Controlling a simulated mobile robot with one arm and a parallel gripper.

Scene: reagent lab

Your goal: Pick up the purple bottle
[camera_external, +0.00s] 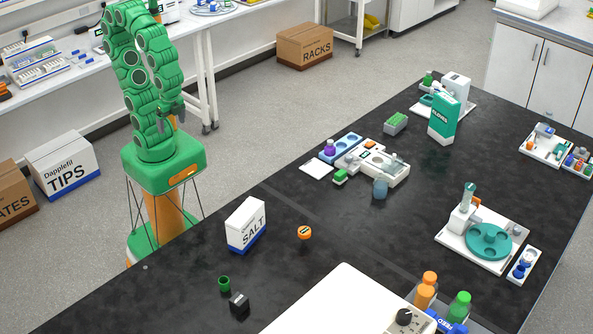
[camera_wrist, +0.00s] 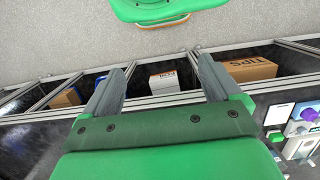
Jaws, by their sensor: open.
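The purple bottle (camera_external: 329,148) stands on the black bench, at the left end of a cluster of small lab items. Beside it are a blue tray (camera_external: 348,143) and a white card (camera_external: 316,169). In the wrist view a purple cap, likely the same bottle (camera_wrist: 308,114), shows at the right edge, partly cut off. My gripper (camera_wrist: 160,66) is open, with two grey fingers spread and nothing between them.
A white device (camera_external: 398,173), a green block (camera_external: 340,177) and a blue-grey cup (camera_external: 380,189) stand close to the bottle. A SALT box (camera_external: 246,224) and an orange round item (camera_external: 304,233) stand nearer. The bench between SALT box and bottle is mostly clear.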

